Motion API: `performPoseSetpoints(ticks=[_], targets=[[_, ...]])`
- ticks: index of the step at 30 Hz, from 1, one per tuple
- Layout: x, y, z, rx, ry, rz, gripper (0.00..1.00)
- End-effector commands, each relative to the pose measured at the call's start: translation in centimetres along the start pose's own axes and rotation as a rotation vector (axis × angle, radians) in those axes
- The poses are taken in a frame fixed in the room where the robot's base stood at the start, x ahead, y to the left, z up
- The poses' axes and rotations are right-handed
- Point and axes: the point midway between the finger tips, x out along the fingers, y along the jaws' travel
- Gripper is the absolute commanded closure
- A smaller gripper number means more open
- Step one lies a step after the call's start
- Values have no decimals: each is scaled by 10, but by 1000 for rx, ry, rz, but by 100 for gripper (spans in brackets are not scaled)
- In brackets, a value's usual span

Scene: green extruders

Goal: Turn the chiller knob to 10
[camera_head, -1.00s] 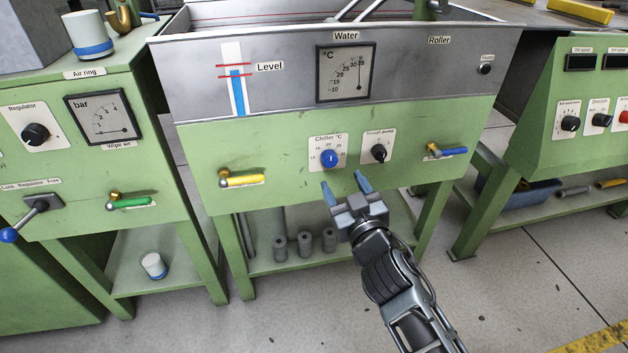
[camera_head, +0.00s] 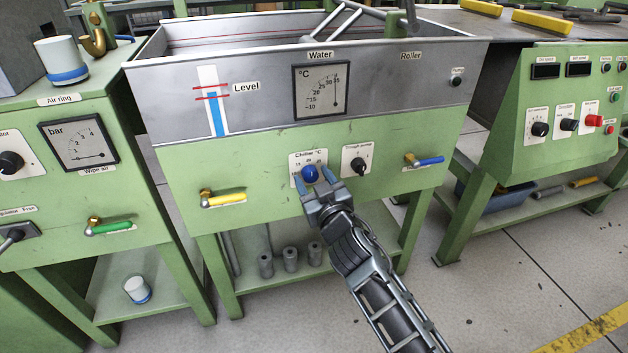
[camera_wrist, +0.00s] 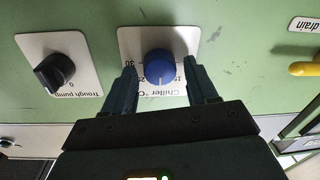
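The blue chiller knob (camera_head: 310,174) sits on a white plate (camera_head: 296,159) labelled "Chiller °C" on the green front panel. In the wrist view the knob (camera_wrist: 159,67) shows upside down, with a pale mark on its face. My gripper (camera_head: 313,180) is at the knob from below. In the wrist view the two dark fingers (camera_wrist: 162,83) are apart, one on each side of the knob, with gaps visible between them and it. The exact setting of the knob is too small to read.
The black trough pump knob (camera_head: 358,165) is close to the right of the chiller knob. A yellow-handled valve (camera_head: 224,200) is to the left and a blue-handled valve (camera_head: 428,161) to the right. The water dial (camera_head: 321,91) is above.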

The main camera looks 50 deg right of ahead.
Motion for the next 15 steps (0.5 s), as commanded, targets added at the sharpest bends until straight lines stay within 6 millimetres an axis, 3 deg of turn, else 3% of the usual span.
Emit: performPoseSetpoints(ticks=[2,15], targets=[[0,0,0,0,0,0,50],[0,0,0,0,0,0,92]])
